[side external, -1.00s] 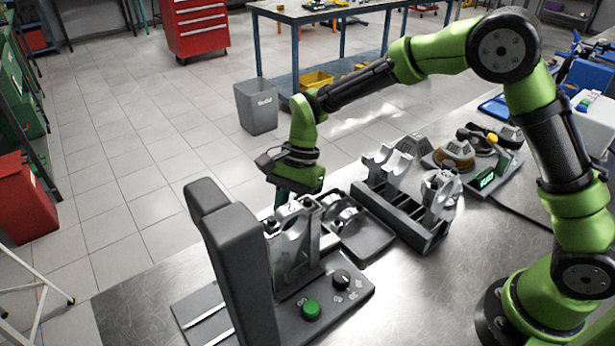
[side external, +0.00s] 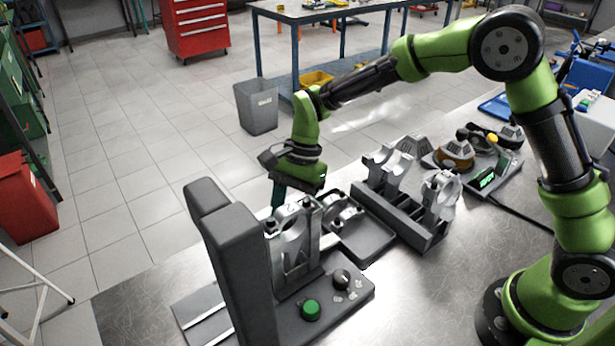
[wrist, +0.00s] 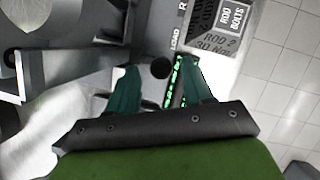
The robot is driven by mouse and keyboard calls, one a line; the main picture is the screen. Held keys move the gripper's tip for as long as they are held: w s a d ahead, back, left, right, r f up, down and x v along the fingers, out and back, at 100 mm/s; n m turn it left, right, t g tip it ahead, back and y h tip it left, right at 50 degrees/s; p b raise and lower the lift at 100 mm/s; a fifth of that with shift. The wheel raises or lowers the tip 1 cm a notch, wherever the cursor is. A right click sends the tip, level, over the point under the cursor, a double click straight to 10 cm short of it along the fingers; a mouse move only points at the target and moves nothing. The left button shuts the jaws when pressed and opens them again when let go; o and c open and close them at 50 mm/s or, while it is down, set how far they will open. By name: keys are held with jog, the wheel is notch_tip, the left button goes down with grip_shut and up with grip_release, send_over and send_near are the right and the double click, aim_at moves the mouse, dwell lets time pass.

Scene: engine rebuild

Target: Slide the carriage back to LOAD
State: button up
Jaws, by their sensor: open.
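The carriage (side external: 298,268) stands in the dark fixture beside the tall grey column, with a silver connecting rod (side external: 292,240) upright on it. My gripper (side external: 278,203) points down just behind the rod's top, its teal fingers partly hidden by the rod. In the wrist view my gripper (wrist: 158,66) is open, with fingers spread. A dark round spot (wrist: 160,68) shows between the fingertips; I cannot tell if it is a knob or a hole. The LOAD label (wrist: 175,40) is printed just beyond it. A green-lit strip (wrist: 176,85) lies by the right finger.
The grey column (side external: 238,265) rises close in front of the carriage. A green button (side external: 311,309) and a black knob (side external: 342,279) sit on the fixture base. To the right are a tray (side external: 365,243) with bearing caps and a rack (side external: 415,225) of rods.

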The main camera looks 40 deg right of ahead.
jog(key=v, duration=1.6)
jog(key=shift+r, duration=0.3)
jog(key=shift+d, duration=0.1)
jog(key=s+d+n+t+h, duration=0.1)
jog(key=s+d+n+t, duration=0.3)
jog(key=s, duration=0.6)
jog(key=s+d+r+n+t+h, duration=0.1)
jog(key=s+d+n+t, duration=0.4)
jog(key=s, duration=0.5)
jog(key=shift+d+n, duration=0.3)
jog(key=shift+d, duration=0.75)
jog(key=shift+r, duration=0.15)
